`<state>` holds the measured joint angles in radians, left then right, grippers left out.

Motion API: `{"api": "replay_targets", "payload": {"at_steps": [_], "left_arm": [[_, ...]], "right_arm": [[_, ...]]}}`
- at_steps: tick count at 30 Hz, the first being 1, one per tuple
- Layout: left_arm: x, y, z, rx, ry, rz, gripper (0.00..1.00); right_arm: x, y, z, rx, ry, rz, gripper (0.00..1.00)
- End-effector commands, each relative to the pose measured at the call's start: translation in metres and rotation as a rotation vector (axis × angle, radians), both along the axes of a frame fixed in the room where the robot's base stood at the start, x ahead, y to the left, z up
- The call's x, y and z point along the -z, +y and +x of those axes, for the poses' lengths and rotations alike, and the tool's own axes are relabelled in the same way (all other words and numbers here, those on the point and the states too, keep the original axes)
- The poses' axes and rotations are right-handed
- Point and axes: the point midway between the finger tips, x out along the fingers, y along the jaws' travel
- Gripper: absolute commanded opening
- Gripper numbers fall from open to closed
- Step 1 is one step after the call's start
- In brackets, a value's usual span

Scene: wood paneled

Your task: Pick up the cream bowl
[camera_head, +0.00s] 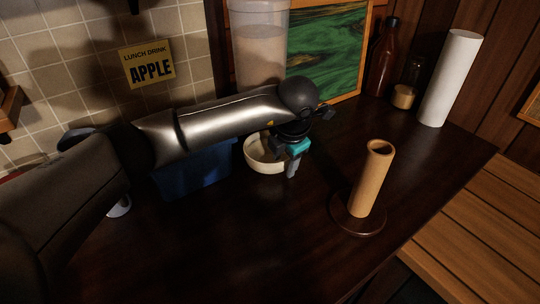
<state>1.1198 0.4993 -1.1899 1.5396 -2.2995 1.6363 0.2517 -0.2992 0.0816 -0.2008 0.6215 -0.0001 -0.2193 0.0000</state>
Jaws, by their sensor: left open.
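The cream bowl (262,162) stands upright on the dark wooden counter (235,240), near the middle of the head view. My left arm comes in from the left and passes over the bowl's far side, hiding part of its rim. My left gripper (293,170) is open at the bowl's right side, pointing down. One finger seems to overlap the rim in the picture; I cannot tell whether it touches. My right gripper is not in view.
A blue container (195,172) stands left of the bowl under my arm. A wooden paper-towel holder (371,185) is to the right. Behind are a large clear jar (258,50), a green picture (325,55), a brown bottle (383,60), a small jar (406,92) and a white roll (450,78). The front counter is clear.

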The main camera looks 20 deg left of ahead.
Motion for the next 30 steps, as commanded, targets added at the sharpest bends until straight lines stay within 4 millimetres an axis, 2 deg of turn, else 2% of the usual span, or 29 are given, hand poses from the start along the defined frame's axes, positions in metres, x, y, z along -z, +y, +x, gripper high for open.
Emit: {"api": "replay_targets", "payload": {"at_steps": [6,18,21,30], "left_arm": [[0.0002,-0.0002,0.0004,0.001,-0.001,0.000,0.54],[-0.0001,-0.0001,0.0003,0.000,-0.001,-0.001,0.09],[-0.0002,-0.0001,0.0003,0.000,-0.001,-0.001,0.00],[-0.0002,0.0000,0.0003,0.000,-0.001,-0.001,0.00]], "right_arm": [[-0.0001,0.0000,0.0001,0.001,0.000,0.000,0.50],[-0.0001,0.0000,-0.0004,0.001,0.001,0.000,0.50],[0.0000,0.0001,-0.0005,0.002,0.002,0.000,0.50],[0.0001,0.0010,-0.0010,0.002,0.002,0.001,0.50]]}}
